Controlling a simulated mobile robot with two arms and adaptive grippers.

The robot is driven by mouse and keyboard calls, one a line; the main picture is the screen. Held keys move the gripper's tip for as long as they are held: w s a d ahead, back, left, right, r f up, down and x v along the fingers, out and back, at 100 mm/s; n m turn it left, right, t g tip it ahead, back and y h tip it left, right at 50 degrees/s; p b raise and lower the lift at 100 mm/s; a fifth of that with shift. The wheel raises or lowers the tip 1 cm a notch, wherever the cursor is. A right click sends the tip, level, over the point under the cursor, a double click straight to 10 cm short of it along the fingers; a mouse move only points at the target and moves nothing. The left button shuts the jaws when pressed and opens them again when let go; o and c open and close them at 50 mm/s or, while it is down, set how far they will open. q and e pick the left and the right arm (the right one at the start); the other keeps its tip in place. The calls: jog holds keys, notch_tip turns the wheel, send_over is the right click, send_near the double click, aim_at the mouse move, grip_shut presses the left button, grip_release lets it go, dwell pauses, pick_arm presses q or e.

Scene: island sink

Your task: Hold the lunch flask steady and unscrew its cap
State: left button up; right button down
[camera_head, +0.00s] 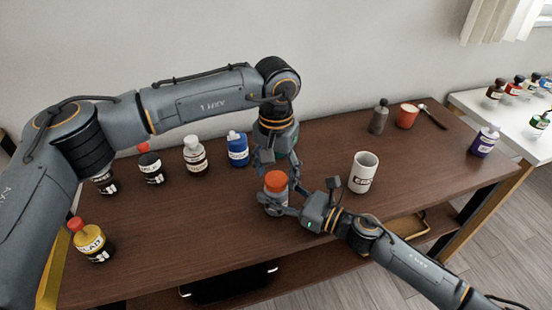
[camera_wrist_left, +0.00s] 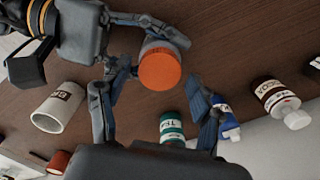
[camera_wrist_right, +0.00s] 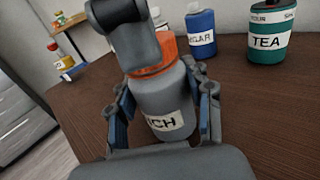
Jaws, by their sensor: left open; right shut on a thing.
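The lunch flask is a grey bottle with an orange screw cap and a label partly reading "CH". It stands upright on the brown table in the head view (camera_head: 270,199), and its body fills the middle of the right wrist view (camera_wrist_right: 160,98). My right gripper (camera_head: 277,203) is shut on the flask body from the right side, one finger on each side. My left gripper (camera_wrist_left: 146,84) is open, pointing down, above and beside the orange cap (camera_wrist_left: 160,68), its fingers apart from it. In the right wrist view a part of my left gripper hides some of the cap (camera_wrist_right: 168,48).
A white mug (camera_head: 363,172) stands to the right. A yellow bottle (camera_head: 90,241) is at the left. The table front is clear.

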pick_arm(q)
jog(key=shift+f, duration=0.35)
